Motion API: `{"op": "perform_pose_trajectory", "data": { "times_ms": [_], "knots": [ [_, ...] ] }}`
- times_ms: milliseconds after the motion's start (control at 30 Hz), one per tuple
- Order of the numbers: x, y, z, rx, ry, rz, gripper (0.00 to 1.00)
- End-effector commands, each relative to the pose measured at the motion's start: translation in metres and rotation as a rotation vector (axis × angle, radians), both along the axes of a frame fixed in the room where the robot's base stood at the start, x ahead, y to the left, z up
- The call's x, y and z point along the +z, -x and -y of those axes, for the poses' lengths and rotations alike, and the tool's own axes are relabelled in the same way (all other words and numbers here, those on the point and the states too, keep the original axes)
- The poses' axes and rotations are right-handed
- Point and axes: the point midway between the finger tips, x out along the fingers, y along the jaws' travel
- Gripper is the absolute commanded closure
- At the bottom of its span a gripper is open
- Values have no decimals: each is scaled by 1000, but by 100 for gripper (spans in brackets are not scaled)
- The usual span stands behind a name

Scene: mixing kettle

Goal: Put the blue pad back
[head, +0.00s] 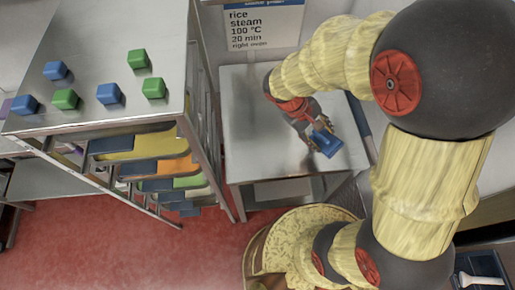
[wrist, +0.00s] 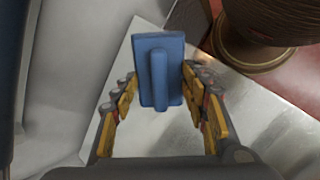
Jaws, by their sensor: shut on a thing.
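The blue pad (head: 326,144) is a flat block with a raised bar on its face. It is held at the end of my gripper (head: 313,133), over the small steel table (head: 250,133). In the wrist view the blue pad (wrist: 175,73) stands between the fingers of my gripper (wrist: 160,95), its bar facing the camera. The fingers are shut on its sides. The head view does not show clearly whether its lower edge touches the table.
A steel rack at left has several blue and green blocks (head: 153,88) on its top (head: 118,30) and coloured trays (head: 160,145) below. A sign (head: 262,22) hangs behind the table. A brown round-footed object (wrist: 255,45) is at upper right in the wrist view.

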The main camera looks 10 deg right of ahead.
Motion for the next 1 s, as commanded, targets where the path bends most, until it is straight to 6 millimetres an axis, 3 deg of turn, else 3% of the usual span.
{"op": "perform_pose_trajectory", "data": {
  "times_ms": [200,400,500,700,1000],
  "knots": [
    [-2,58,-71,-415,-269,130,83],
    [8,84,-149,-706,-415,279,83],
    [13,88,-171,-788,-443,326,83],
    [20,90,-190,-880,-459,377,83],
    [28,83,-159,-1200,-407,468,83]
  ]
}}
